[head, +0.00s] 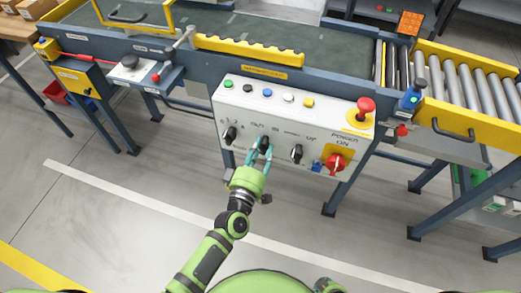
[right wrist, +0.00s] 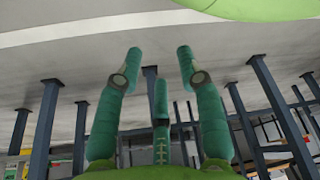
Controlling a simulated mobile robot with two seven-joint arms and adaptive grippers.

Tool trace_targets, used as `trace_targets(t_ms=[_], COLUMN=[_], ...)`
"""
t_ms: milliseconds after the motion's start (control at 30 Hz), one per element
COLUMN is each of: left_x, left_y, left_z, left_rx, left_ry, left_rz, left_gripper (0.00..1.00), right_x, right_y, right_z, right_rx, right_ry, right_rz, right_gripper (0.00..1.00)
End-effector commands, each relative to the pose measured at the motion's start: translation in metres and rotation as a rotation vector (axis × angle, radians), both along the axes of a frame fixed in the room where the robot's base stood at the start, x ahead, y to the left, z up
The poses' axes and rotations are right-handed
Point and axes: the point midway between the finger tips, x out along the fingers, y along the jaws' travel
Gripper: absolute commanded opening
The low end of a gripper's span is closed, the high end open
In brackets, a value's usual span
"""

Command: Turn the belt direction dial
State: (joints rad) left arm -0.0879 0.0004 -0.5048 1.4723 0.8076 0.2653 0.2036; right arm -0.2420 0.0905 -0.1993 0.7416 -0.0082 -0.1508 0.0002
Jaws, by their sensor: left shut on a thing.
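The white control panel (head: 245,112) on the conveyor's front carries three black dials in its lower row. The middle dial (head: 264,141) is between the fingertips of my left gripper (head: 259,152), which is shut on it; the fingers partly cover it. The small lettering above this dial is too small to read surely. The left black dial (head: 229,134) and right black dial (head: 296,152) stand clear on either side. My right gripper (right wrist: 160,58) is open and empty in the right wrist view, its fingers spread apart.
A red power switch (head: 336,162) and a red emergency button (head: 365,107) sit at the panel's right. Several coloured push buttons line its top. The conveyor belt (head: 230,38) runs behind, with rollers (head: 478,88) at right. The floor (head: 120,220) in front is open.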

Motion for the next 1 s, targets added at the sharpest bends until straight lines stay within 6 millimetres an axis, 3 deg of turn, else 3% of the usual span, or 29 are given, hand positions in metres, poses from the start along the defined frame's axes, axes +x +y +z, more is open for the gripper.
trace_targets(t_ms=[533,567,600,1000], left_x=[-0.003,-0.003,-0.003,-0.006], left_y=[-0.004,-0.004,-0.004,0.0], left_z=[-0.004,-0.004,-0.004,-0.002], left_rx=[-0.025,-0.025,-0.025,-0.023], left_ry=[0.021,0.021,0.02,0.013], left_rz=[-0.009,-0.009,-0.01,-0.004], left_gripper=[0.0,0.44,0.56,0.56], right_x=[-0.005,-0.006,-0.007,-0.011], right_y=[-0.001,-0.001,-0.001,-0.002], right_z=[-0.002,-0.002,-0.002,-0.003], right_rx=[-0.001,-0.002,-0.002,-0.004], right_ry=[0.009,0.011,0.012,0.019], right_rz=[0.0,0.0,0.0,0.001], right_gripper=[0.38,0.38,0.38,0.38])
